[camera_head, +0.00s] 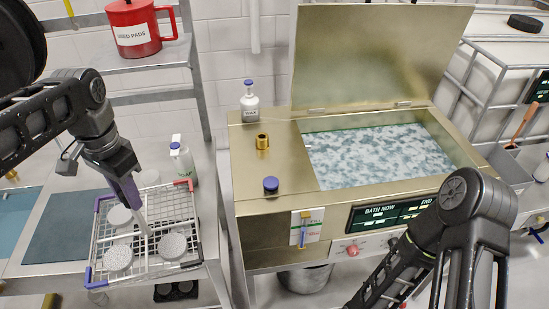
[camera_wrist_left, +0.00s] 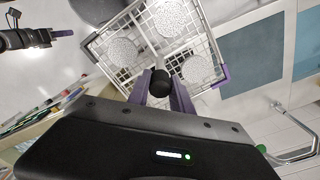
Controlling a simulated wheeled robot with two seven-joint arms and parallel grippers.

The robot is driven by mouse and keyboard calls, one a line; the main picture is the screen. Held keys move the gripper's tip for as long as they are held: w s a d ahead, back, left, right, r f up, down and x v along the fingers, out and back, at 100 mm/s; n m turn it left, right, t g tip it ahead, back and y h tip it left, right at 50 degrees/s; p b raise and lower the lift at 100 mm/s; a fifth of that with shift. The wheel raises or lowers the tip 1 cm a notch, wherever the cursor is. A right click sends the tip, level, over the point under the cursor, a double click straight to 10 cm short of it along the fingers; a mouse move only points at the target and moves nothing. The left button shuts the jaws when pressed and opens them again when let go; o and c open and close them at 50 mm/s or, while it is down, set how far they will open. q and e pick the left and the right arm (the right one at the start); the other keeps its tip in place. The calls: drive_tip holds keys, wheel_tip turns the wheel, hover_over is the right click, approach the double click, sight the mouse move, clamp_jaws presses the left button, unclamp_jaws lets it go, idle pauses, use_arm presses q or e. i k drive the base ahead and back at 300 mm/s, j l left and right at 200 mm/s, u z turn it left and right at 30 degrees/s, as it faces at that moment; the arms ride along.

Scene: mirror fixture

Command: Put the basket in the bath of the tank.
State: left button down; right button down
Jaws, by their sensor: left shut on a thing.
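The wire basket (camera_head: 104,262) stands on the bench at the left, with several pale round discs in it and coloured corner pieces. My left gripper (camera_head: 135,203) points down into it and is shut on the basket's upright handle; the dark handle top (camera_wrist_left: 161,82) shows between the fingers in the left wrist view. The basket looks level; I cannot tell whether it touches the bench. The brass-coloured tank (camera_head: 262,205) is at the centre right, its lid (camera_head: 380,55) raised. Its bath (camera_head: 380,155) holds mottled blue-white liquid. My right gripper (camera_wrist_left: 58,34) is small in the left wrist view.
A white bottle (camera_head: 182,162) stands just behind the basket. A bottle (camera_head: 250,102), a brass piece (camera_head: 262,142) and a blue-capped item (camera_head: 270,185) stand on the tank's left top. A red jug (camera_head: 135,28) is on the shelf. My right arm crosses the tank's front right.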

sight(372, 178)
drive_tip(key=l+z, duration=0.25)
drive_tip(key=l, duration=1.25)
drive_tip(key=i+l, duration=0.1)
drive_tip(key=l, duration=0.15)
drive_tip(key=i+l+z, duration=0.15)
drive_tip(key=i+l, duration=0.2)
drive_tip(key=i, duration=0.3)
drive_tip(key=i+l+z, duration=0.15)
drive_tip(key=i, duration=0.3)
drive_tip(key=i+l+u, duration=0.15)
drive_tip(key=l+u, duration=0.2)
